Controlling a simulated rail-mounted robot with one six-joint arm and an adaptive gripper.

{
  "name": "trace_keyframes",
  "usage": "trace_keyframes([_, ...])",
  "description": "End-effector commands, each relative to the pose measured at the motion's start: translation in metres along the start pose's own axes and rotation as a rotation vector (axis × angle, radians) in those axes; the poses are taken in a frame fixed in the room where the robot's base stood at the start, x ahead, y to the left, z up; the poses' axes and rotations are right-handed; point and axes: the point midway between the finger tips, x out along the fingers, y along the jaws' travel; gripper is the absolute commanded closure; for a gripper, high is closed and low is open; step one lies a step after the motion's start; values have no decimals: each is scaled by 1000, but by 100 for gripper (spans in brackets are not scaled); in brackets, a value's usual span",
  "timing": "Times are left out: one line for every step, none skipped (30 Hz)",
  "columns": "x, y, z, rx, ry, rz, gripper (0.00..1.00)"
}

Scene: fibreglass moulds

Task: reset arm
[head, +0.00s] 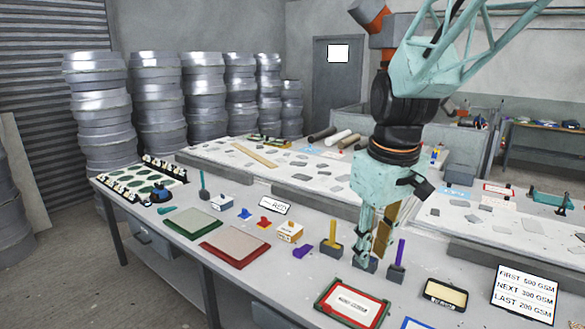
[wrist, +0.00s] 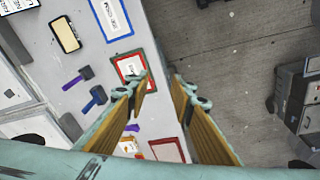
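My gripper (head: 372,256) hangs from the arm with its fingers pointing down over the near bench. In the wrist view my gripper (wrist: 162,78) shows two wood-coloured finger pads wide apart with nothing between them. It is open and empty. In the head view one finger partly covers the other. It hangs close to a yellow-handled tool (head: 332,237) and a purple-handled tool (head: 398,255). A dark block shows beneath the fingertips; I cannot tell whether they touch it.
A red-and-green framed tray (head: 352,303) and a black-rimmed yellow pad (head: 445,293) lie in front. A sign (head: 525,292) stands at the right. Green (head: 193,224) and red (head: 235,246) trays lie left. The wrist view shows open floor (wrist: 225,40) beyond the bench.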

Motion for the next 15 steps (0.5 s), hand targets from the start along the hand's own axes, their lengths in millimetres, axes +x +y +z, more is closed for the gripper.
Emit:
trace_keyframes([-6,-2,6,11,6,3,78])
trace_keyframes([-10,-3,10,19,9,4,78])
trace_keyframes([-14,-4,16,30,11,5,78])
trace_keyframes([-17,-6,20,37,13,7,78])
trace_keyframes([-20,-7,23,44,16,8,78])
trace_keyframes([-24,-8,28,54,19,9,78])
trace_keyframes([-28,-9,32,62,22,11,78])
trace_keyframes([-30,-11,36,70,25,12,78])
trace_keyframes([-34,-12,41,79,28,13,78])
trace_keyframes([-37,-14,45,86,31,15,78])
trace_keyframes([-40,-15,49,94,33,16,78])
trace_keyframes([-43,-17,54,105,37,17,78])
trace_keyframes([-46,-18,58,112,40,18,78])
trace_keyframes([-48,-19,62,119,41,19,78])
trace_keyframes([-52,-22,67,129,44,20,78])
